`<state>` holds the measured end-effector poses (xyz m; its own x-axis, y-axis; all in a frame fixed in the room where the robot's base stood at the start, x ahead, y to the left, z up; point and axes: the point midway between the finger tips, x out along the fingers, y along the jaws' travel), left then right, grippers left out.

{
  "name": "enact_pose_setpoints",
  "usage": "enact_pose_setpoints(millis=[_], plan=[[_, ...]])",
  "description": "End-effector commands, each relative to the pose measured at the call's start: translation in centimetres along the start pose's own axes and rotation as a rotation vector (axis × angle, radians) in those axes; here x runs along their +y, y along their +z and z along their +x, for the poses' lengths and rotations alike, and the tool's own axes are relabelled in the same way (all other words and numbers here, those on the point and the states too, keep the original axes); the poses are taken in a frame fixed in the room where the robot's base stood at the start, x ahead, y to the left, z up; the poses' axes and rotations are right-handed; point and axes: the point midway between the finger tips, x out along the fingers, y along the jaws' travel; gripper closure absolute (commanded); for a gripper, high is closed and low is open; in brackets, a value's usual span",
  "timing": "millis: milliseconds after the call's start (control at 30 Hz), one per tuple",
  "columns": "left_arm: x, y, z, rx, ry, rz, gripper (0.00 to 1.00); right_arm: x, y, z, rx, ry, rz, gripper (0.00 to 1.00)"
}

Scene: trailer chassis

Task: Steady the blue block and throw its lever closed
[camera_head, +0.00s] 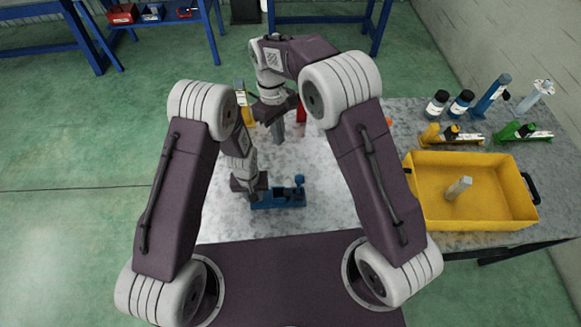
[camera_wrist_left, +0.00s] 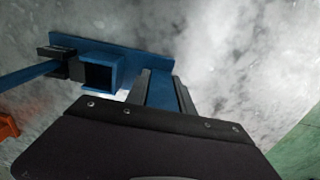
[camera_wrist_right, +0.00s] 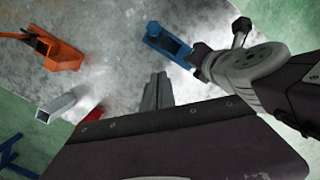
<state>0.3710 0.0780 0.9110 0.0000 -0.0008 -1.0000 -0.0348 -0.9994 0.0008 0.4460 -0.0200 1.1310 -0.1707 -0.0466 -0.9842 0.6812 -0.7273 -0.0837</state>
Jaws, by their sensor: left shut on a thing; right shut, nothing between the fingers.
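The blue block (camera_head: 265,203) lies on the near middle of the grey table, and its blue lever (camera_head: 299,182) stands up at the right end. My left gripper (camera_head: 254,194) is at the block's left end. In the left wrist view its fingers (camera_wrist_left: 163,92) are shut on the long blue base (camera_wrist_left: 95,47), and the lever (camera_wrist_left: 28,75) points left from a black piece. My right gripper (camera_head: 278,132) is shut and empty, farther back above the table, apart from the block. In the right wrist view the block (camera_wrist_right: 165,42) lies beyond its closed fingers (camera_wrist_right: 157,88).
A yellow tray (camera_head: 425,215) holding a grey piece (camera_head: 458,187) stands at the right. Behind it are bottles (camera_head: 461,102), a yellow clamp (camera_head: 450,137) and a green one (camera_head: 520,131). An orange clamp (camera_wrist_right: 62,52) and a silver bar (camera_wrist_right: 62,103) show in the right wrist view.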

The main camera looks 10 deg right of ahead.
Motion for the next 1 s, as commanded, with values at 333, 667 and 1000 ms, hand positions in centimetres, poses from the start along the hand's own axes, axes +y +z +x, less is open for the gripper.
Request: enact_pose_setpoints(millis=[333,667,1000], plan=[[0.0,0.0,0.0,-0.001,0.0,0.0,1.0,-0.1,0.0,0.5,-0.006,-0.002,-0.004,1.0],[0.0,0.0,0.0,-0.001,0.0,0.0,1.0,-0.2,0.2,6.2,-0.01,-0.003,-0.005,1.0],[0.0,0.0,0.0,0.0,0.0,0.0,1.0,-0.2,2.4,10.8,-0.004,-0.002,-0.004,1.0]])
